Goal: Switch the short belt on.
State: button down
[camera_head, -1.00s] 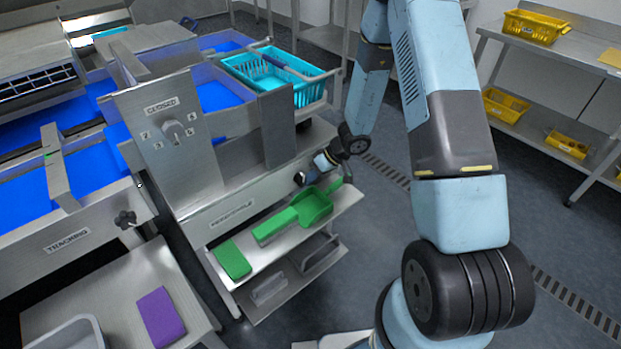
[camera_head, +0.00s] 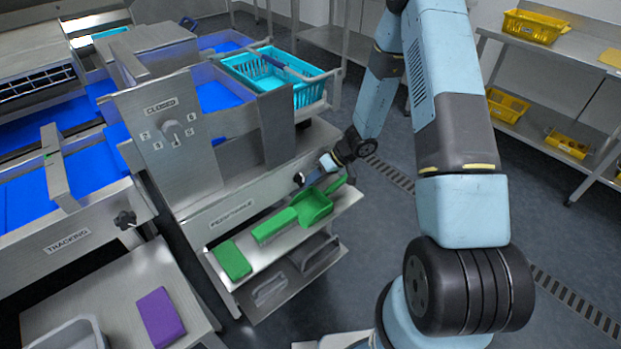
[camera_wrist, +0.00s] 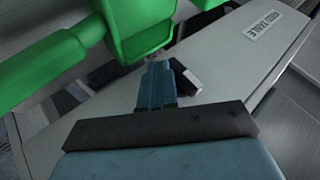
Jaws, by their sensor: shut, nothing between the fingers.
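My gripper (camera_head: 318,172) is at the front of the steel cabinet, just above the green scoop, with its fingers pointing left at the front panel. In the wrist view my gripper (camera_wrist: 158,70) shows its blue fingers together and empty. A small dark and white fitting, which looks like a switch (camera_head: 298,179), is on the panel just left of the fingertips. It also shows in the wrist view (camera_wrist: 187,76), partly behind the fingers; I cannot tell its position or whether they touch. A rotary dial (camera_head: 172,133) sits on the upright plate under a "CLOSED" label. The short belt is not clearly identifiable.
A green scoop (camera_head: 314,208) and a green block (camera_head: 233,259) lie on the shelf below my gripper. A turquoise basket (camera_head: 290,92) stands above on the cabinet. A black knob (camera_head: 124,220) is on the left machine.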

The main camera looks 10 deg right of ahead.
jog(key=shift+f, duration=0.1)
jog(key=shift+f+m+g+y, duration=0.2)
jog(key=shift+g+y, duration=0.1)
jog(key=shift+y, duration=0.35)
jog(key=shift+f+m+g+y, duration=0.2)
jog(key=shift+g+y, duration=0.1)
jog(key=shift+y, duration=0.35)
jog(key=shift+s+a+f+y, duration=0.1)
jog(key=shift+y, duration=0.3)
